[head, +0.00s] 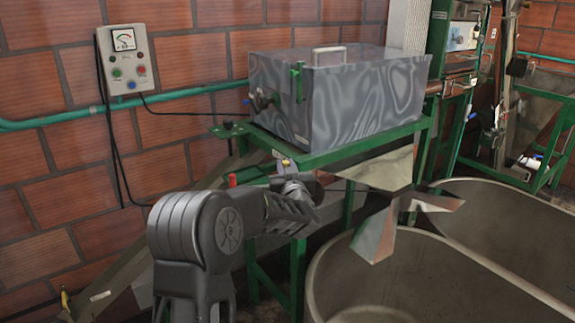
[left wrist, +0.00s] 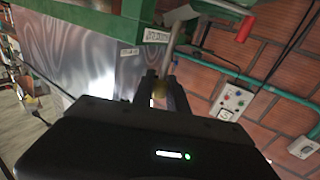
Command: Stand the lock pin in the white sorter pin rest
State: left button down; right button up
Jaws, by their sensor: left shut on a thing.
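My left gripper (left wrist: 168,82) is shut on a slim grey rod, which I take to be the lock pin (left wrist: 173,42). In the left wrist view the rod stands out beyond the fingertips, slightly tilted, with a yellowish part (left wrist: 158,90) between the fingers. In the head view the left gripper (head: 288,172) is beside the green frame, below the grey box; its fingers are mostly hidden, and a small yellow spot (head: 286,162) shows there. I cannot clearly make out the white sorter pin rest in either view. My right gripper is not in view.
The grey metal box (head: 335,95) sits on the green frame (head: 345,146). A red handle (head: 232,180) is left of the gripper. Large tanks (head: 425,270) stand at the right. A control box (head: 126,59) hangs on the brick wall. White labels (left wrist: 158,35) show near the rod.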

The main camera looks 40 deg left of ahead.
pick_arm(q)
jog(key=shift+w+d, duration=0.1)
jog(key=shift+d, duration=0.1)
jog(key=shift+f+b, duration=2.45)
jog(key=shift+f, duration=0.4)
jog(key=shift+f+b, duration=2.3)
jog(key=shift+f, duration=0.3)
jog(key=c, duration=1.2)
grip_release()
jog(key=shift+r, duration=0.1)
jog(key=shift+c, duration=0.2)
